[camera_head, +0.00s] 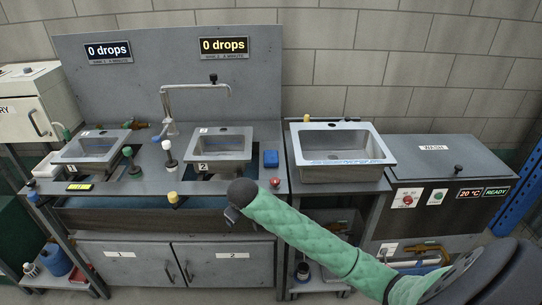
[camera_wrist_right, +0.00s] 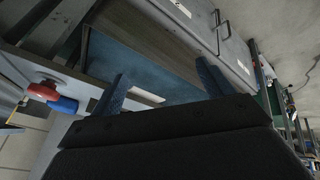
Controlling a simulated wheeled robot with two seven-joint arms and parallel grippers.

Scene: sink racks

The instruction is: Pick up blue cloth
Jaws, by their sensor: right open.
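A small blue block-like item (camera_head: 270,158), which looks like the folded blue cloth, lies on the counter right of sink 2. In the right wrist view a blue shape (camera_wrist_right: 64,105) sits beside a red knob at the left; I cannot tell if it is the cloth. My right arm reaches in from the right. My right gripper (camera_head: 233,214) is near the counter's front edge, in front of and left of the cloth, and mostly hidden by its wrist. In the wrist view its fingers (camera_wrist_right: 164,86) are apart with nothing between them. My left gripper is not in view.
A red button (camera_head: 275,182) stands just in front of the cloth. Sink 1 (camera_head: 92,146) and sink 2 (camera_head: 222,144) are to the left, with colored valve knobs around them. A larger sink (camera_head: 340,154) and the wash unit (camera_head: 441,156) stand right. Cabinet doors (camera_head: 225,262) are below.

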